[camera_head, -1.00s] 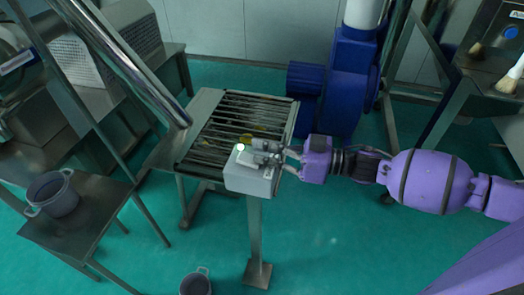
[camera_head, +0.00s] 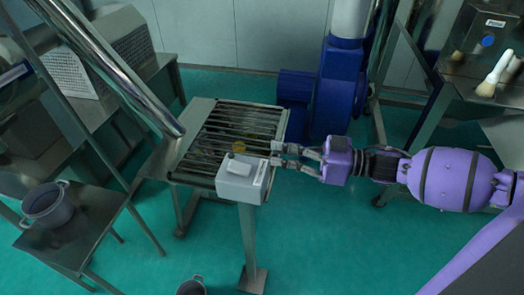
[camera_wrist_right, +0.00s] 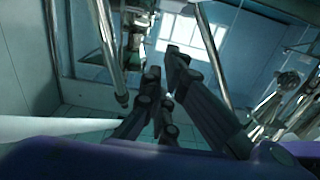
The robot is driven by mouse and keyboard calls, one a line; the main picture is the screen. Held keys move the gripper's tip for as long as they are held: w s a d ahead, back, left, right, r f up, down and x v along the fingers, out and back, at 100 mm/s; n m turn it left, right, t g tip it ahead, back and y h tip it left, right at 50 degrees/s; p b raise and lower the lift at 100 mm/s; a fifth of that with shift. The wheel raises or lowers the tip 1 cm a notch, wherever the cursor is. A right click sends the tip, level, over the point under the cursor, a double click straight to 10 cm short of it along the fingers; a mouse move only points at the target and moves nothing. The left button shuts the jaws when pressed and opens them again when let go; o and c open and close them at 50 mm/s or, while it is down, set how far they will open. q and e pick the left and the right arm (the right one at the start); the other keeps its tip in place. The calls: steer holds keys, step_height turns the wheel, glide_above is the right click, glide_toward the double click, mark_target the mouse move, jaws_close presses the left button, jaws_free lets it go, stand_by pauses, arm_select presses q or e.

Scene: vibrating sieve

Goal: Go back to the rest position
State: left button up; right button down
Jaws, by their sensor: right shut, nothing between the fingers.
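My right gripper (camera_head: 276,154) is shut and empty. In the head view it is just to the right of the grey control box (camera_head: 234,188) and slightly above it, apart from it. The box stands on a metal post at the front of the vibrating sieve (camera_head: 205,108) and has a light switch cover on top. The wrist view shows the dark fingers of the right gripper (camera_wrist_right: 165,75) against a window and wall, with no object between them. My left gripper is not in view.
A grey pot (camera_head: 48,207) stands on a metal table at left, and another pot (camera_head: 192,287) is on the floor. A slanting steel pipe (camera_head: 120,72) comes down to the sieve. A blue machine (camera_head: 335,95) stands behind. A brush (camera_head: 493,75) lies on the right bench.

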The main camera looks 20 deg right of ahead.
steer(key=s+d+f+m+t+h, duration=0.1)
steer(key=s+d+f+t+h, duration=0.1)
steer(key=f+h, duration=0.5)
steer(key=s+d+f+m+t+h, duration=0.1)
steer(key=s+d+f+h, duration=0.15)
steer(key=f, duration=0.85)
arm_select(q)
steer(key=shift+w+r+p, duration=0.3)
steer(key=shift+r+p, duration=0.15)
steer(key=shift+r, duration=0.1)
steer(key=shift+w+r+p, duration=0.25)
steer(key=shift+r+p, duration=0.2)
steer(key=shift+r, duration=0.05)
arm_select(e)
steer(key=s+a+f+m+g+h, duration=0.2)
steer(key=s+a+f+m, duration=0.2)
steer(key=s+f, duration=0.3)
steer(key=s+a+f+m+g+h, duration=0.2)
steer(key=s+f, duration=0.5)
steer(key=s, duration=0.8)
steer(key=a+m, duration=0.1)
steer(key=m, duration=0.1)
steer(key=shift+s+a+f+m+h, duration=0.2)
steer(key=shift+a+f+m+h, duration=0.15)
steer(key=shift+f+m, duration=0.05)
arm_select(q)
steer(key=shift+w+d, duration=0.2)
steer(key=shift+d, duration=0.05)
